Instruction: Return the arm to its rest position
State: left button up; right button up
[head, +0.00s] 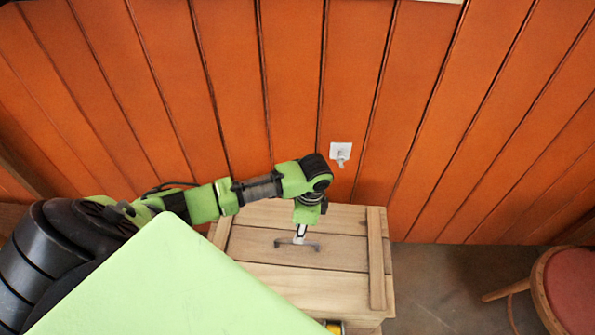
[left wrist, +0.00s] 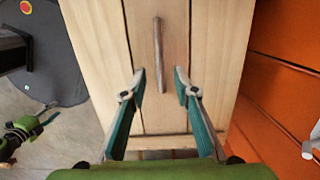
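My left arm (head: 245,192) reaches in from the left in the head view, bent down at the wrist over a pale wooden crate (head: 330,225). My left gripper (head: 297,245) points down above the crate top, and its fingers are spread. In the left wrist view my left gripper (left wrist: 160,85) is open, with nothing between its fingertips. The plank top of the crate (left wrist: 88,45) lies beneath it, with a narrow brown bar or slot (left wrist: 158,70) in line with the gap. A green and black part at the left edge looks like my right gripper (left wrist: 22,133); its finger state is unclear.
An orange panelled wall (head: 420,110) stands behind the crate. A small white wall fitting (head: 341,151) sticks out above it. A stool with a red seat (head: 572,285) stands at right. Grey floor (head: 440,285) is clear between crate and stool.

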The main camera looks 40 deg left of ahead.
pick_arm(q)
jog(key=shift+w+d+r, duration=0.1)
jog(key=shift+r, duration=0.95)
jog(key=shift+d+r, duration=0.1)
jog(key=shift+r, duration=0.9)
